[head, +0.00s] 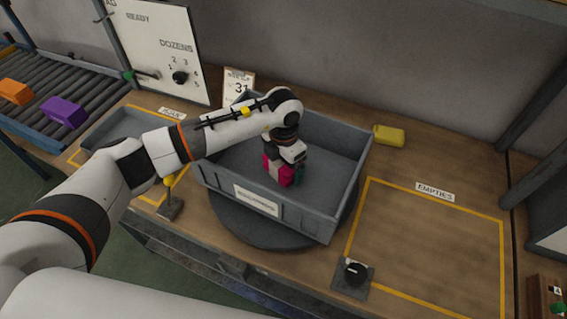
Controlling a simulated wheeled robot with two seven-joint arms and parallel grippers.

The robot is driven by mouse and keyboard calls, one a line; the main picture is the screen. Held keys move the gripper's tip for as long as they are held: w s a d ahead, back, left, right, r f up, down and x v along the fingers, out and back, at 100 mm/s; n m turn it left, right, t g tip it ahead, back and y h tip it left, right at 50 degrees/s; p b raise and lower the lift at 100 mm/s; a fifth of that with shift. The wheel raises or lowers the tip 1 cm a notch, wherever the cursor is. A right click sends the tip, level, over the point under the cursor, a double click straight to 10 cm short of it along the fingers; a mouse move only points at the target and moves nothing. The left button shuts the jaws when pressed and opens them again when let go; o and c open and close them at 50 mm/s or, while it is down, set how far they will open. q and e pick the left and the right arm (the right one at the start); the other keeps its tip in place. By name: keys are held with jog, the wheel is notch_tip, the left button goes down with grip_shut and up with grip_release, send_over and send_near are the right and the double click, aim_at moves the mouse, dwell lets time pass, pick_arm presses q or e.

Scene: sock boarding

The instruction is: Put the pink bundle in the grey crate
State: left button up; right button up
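The pink bundle (284,178) is inside the grey crate (337,208), near its middle, with a pale band on its side. The grey crate stands on a dark round turntable (244,228). My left gripper (284,168) points down into the crate, right at the top of the pink bundle. Its fingers are mostly hidden, so I cannot tell whether they press on it. A small teal piece (299,175) shows beside the bundle; I cannot tell what it is. My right gripper is out of view.
A yellow bundle (389,135) lies behind the crate to the right. An orange bundle (15,91) and a purple bundle (64,111) sit on the roller conveyor (92,82). A shallow grey tray (112,124) is left.

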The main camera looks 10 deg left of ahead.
pick_arm(q)
jog(key=shift+s+f, duration=0.3)
jog(key=shift+f, duration=0.1)
jog(key=shift+r, duration=0.15)
jog(key=shift+d+r+p, duration=0.1)
jog(key=shift+r+p, duration=0.3)
jog(key=shift+p, duration=0.25)
jog(key=r, duration=0.3)
jog(key=r+b, duration=0.1)
jog(key=r, duration=0.3)
jog(key=r+b, duration=0.1)
jog(key=r, duration=0.3)
jog(key=shift+w, duration=0.25)
jog(key=shift+r, duration=0.5)
jog(key=shift+r, duration=0.1)
